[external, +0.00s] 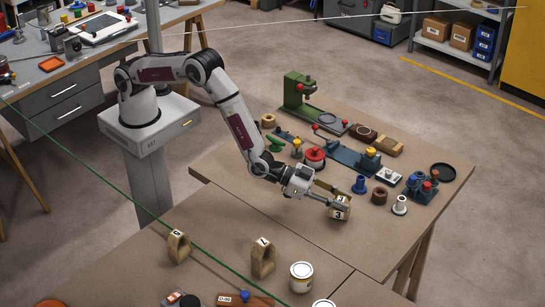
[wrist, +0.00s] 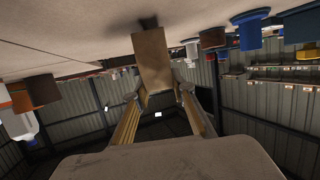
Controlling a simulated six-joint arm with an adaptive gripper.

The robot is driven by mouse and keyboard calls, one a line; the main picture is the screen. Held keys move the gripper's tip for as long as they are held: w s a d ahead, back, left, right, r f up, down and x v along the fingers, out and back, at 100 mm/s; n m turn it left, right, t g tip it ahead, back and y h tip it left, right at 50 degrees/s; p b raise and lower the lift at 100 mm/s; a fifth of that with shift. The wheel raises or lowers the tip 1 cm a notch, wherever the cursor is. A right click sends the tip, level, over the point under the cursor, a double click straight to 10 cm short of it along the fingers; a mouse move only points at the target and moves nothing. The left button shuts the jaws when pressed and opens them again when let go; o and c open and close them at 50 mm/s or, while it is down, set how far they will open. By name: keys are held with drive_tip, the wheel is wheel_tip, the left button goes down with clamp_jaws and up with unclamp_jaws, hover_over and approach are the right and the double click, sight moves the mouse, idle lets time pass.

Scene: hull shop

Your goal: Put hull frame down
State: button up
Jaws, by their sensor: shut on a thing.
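A wooden hull frame (external: 340,212) marked "3" is between the fingers of my gripper (external: 342,200), low over the right-hand table near its front edge. In the wrist view, the hull frame (wrist: 152,58) shows as a plain tan block between the two finger tips, and my gripper (wrist: 162,95) is shut on it. A dark shadow lies on the table surface close to the block's end. I cannot tell whether it touches the table. Two more hull frames, one marked "6" (external: 178,246) and one marked "7" (external: 263,257), stand upright on the near table.
Blue (external: 360,184), brown (external: 379,196) and white (external: 399,205) spools stand just right of the held frame. A red-topped tin (external: 315,159) and a green press (external: 299,92) are behind. A white can (external: 301,277) stands on the near table. A green line crosses the foreground.

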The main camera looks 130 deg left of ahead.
drive_tip(key=shift+f, duration=0.4)
drive_tip(key=shift+f, duration=0.2)
drive_tip(key=o, duration=1.2)
drive_tip(key=shift+c, duration=0.2)
drive_tip(key=shift+r, duration=0.15)
drive_tip(key=v, duration=1.2)
drive_tip(key=shift+a+r, duration=0.1)
